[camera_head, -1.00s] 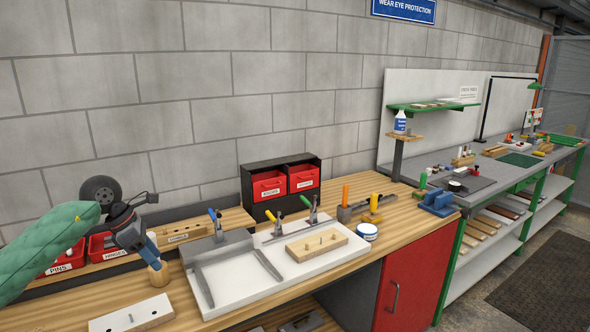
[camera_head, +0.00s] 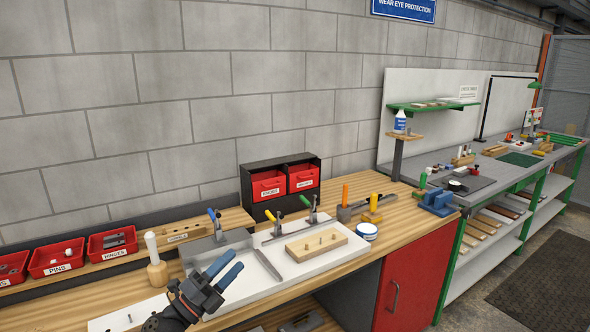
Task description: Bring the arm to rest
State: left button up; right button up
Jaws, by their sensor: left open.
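My left gripper (camera_head: 232,262) is dark with two blue fingers, held apart with nothing seen between them. It reaches up from the bottom edge, in front of the left part of the white tray (camera_head: 235,292). A pale board (camera_head: 118,318) at the bottom left is partly hidden by my arm. My right gripper is not in view.
A wooden mallet with a white handle (camera_head: 157,273) stands left of the tray. Red bins (camera_head: 57,258) line the back left, and a black cabinet with red drawers (camera_head: 268,186) stands behind the tray. Clamps (camera_head: 277,226), a white tub (camera_head: 367,232) and a blue vise (camera_head: 437,203) are nearby.

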pick_arm(q)
jog(key=s+a+f+n+g+y, duration=0.1)
jog(key=s+a+f+n+y, duration=0.35)
jog(key=f+n+y, duration=0.55)
jog(key=s+a+f+n+y, duration=0.45)
jog(key=f+n+y, duration=0.45)
jog(key=n, duration=0.4)
jog(key=s+d+f+n+g+h, duration=0.1)
jog(key=s+f+n+g, duration=0.1)
jog(key=s+f+g, duration=0.75)
jog(key=s+d+f+n+g+h, duration=0.1)
jog(key=s+f+n+g+h, duration=0.15)
jog(key=s+f, duration=0.8)
jog(key=s+d+f+g, duration=0.1)
jog(key=s+d+f, duration=0.1)
jog(key=f, duration=0.9)
jog(key=s+d+f, duration=0.3)
jog(key=s+f, duration=0.1)
jog(key=f, duration=0.8)
jog(key=shift+d+f+g, duration=0.2)
jog(key=shift+f+g, duration=0.05)
jog(key=shift+g, duration=0.15)
